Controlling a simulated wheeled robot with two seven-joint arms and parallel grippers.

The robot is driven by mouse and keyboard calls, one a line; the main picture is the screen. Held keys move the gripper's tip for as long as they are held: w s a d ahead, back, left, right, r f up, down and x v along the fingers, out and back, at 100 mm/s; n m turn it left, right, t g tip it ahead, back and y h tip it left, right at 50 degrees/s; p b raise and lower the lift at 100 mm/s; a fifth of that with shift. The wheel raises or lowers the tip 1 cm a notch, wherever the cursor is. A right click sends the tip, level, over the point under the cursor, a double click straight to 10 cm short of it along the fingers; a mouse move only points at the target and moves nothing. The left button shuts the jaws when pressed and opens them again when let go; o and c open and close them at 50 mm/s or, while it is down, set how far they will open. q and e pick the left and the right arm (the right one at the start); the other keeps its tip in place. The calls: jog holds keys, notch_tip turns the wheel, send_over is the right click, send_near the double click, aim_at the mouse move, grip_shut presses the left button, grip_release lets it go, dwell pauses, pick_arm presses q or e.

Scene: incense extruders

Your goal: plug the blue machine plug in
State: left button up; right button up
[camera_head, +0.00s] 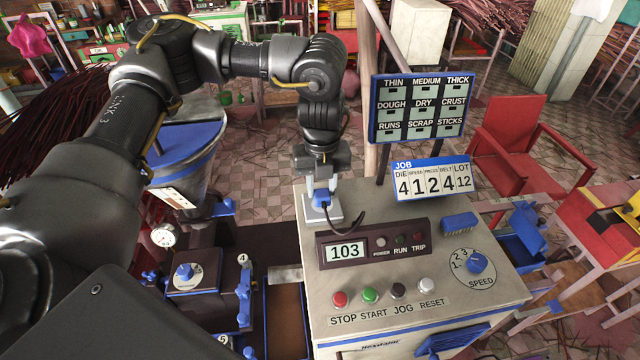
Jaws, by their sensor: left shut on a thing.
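My left gripper (319,190) points down at the back left corner of the control cabinet (430,235) and is shut on the blue plug (322,200). A dark cord (350,226) runs from the plug toward the cabinet's display panel. The plug is directly over a pale square socket plate (335,212) on the cabinet top. The gripper and plug cover the socket's opening, so I cannot tell whether the plug is seated or just above it. My right gripper is not in view.
The panel display (345,251) reads 103. Coloured buttons (369,295) and a blue speed knob (477,263) are at the cabinet's front. A job sign (432,180) and label board (420,108) stand behind. A blue-rimmed hopper (185,145) is left of the gripper.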

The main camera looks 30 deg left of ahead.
pick_arm(q)
jog(key=shift+f, duration=0.45)
jog(key=o, duration=1)
notch_tip(320, 180, up, 11)
jog(key=b, duration=0.2)
jog(key=shift+a+f, duration=0.1)
